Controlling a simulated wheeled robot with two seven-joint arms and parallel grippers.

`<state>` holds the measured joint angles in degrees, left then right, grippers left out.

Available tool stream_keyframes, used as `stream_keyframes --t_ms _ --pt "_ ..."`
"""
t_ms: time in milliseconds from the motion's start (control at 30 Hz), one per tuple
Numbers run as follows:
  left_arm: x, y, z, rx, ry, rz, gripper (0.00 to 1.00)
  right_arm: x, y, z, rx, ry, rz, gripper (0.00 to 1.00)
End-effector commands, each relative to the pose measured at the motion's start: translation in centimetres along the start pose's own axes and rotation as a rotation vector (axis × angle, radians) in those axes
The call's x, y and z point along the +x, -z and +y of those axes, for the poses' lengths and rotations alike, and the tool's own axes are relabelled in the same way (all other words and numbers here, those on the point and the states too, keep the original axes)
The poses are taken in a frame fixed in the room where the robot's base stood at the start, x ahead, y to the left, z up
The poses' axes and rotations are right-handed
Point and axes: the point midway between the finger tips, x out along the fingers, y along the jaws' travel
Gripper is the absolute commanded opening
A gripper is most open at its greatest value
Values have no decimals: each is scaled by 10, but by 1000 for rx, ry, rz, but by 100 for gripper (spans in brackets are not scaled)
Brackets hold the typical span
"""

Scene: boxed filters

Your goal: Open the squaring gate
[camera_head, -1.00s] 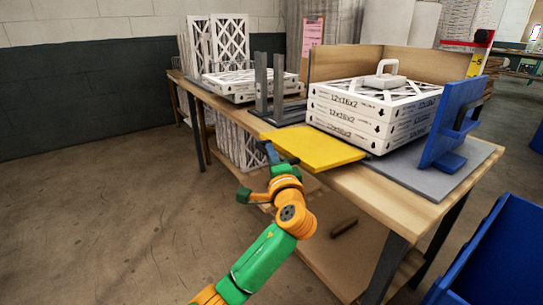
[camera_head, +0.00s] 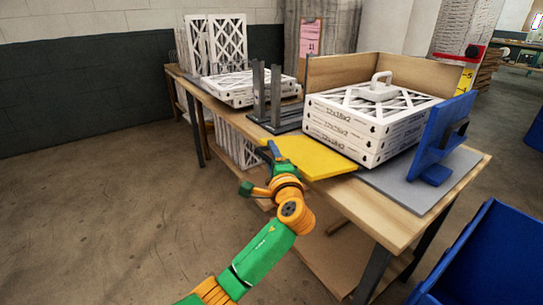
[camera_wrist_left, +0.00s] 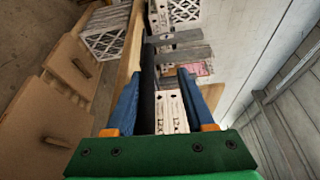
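A blue upright panel (camera_head: 432,140) with a dark handle-like part stands at the right end of the bench, beside a stack of white boxed filters (camera_head: 365,135). A flat yellow panel (camera_head: 318,160) lies at the bench's front edge, left of the stack. No label shows which panel is the squaring gate. My left gripper (camera_head: 268,150) is by the yellow panel's left corner, far from the blue panel. In the left wrist view, its blue fingers (camera_wrist_left: 158,85) are spread, with a dark strip and white filter sides visible between them. I cannot tell any contact. My right gripper is out of view.
Grey posts (camera_head: 267,95) and more filters (camera_head: 240,88) stand left. A blue bin (camera_head: 490,260) is at lower right. The floor at left is clear.

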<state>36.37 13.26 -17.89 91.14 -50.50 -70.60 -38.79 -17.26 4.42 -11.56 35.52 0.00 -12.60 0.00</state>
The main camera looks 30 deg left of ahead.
Motion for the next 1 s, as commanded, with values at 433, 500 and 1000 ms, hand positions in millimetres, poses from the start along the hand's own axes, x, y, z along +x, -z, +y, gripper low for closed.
stream_keyframes --t_ms 433,500,1000 --pt "-37 1 0 -2 0 4 50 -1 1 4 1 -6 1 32" --pt "-52 1 0 -3 0 4 50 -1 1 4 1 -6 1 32" --pt "-75 0 -1 0 0 1 50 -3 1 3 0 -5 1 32"
